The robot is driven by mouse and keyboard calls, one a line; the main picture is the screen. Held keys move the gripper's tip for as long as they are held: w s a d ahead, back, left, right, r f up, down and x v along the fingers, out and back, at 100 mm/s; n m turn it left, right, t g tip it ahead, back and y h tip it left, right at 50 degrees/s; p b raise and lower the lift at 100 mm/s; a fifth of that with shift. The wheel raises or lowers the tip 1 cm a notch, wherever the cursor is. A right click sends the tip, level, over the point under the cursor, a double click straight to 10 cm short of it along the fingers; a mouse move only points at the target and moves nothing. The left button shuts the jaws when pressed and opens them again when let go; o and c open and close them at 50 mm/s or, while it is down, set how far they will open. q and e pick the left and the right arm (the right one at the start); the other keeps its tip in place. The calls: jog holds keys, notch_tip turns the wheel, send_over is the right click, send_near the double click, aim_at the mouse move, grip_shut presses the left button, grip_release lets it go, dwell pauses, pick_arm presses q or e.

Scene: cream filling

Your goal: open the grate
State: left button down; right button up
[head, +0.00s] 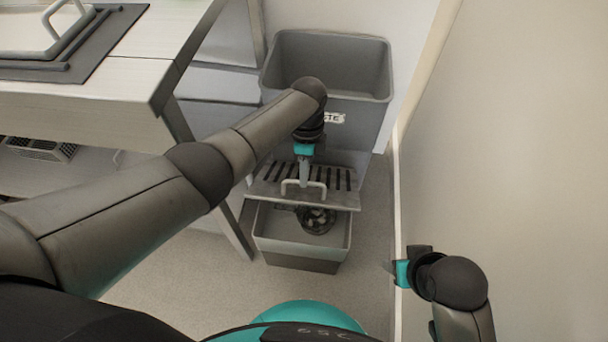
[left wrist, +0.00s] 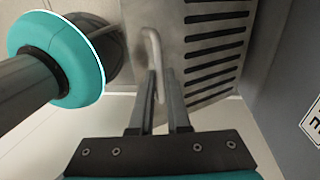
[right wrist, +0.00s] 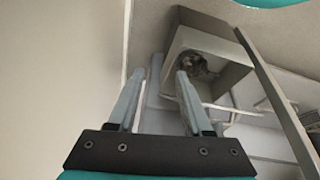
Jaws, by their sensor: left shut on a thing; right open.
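The grate (head: 262,186) is a grey metal plate with dark slots and a light bar handle (head: 303,184). It lies tilted across the back part of a grey box (head: 300,262), whose front part is uncovered. My left gripper (head: 304,180) is shut on the handle; the left wrist view shows the handle (left wrist: 152,45) between its fingers and the slotted plate (left wrist: 205,50) beyond. Inside the box, a round dark strainer-like thing (head: 317,220) holds pale pieces. My right gripper (right wrist: 160,75) is open and empty, and in the head view it is at the lower right, apart from the box.
A tall grey waste bin (head: 345,98) stands behind the box. A wall (head: 500,130) closes off the right side. A table (head: 110,88) with a dark mat and a metal tray stands at the left. Floor in front of the box is clear.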

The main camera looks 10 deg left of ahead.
aim_at(311, 201)
jog(key=shift+w, duration=0.1)
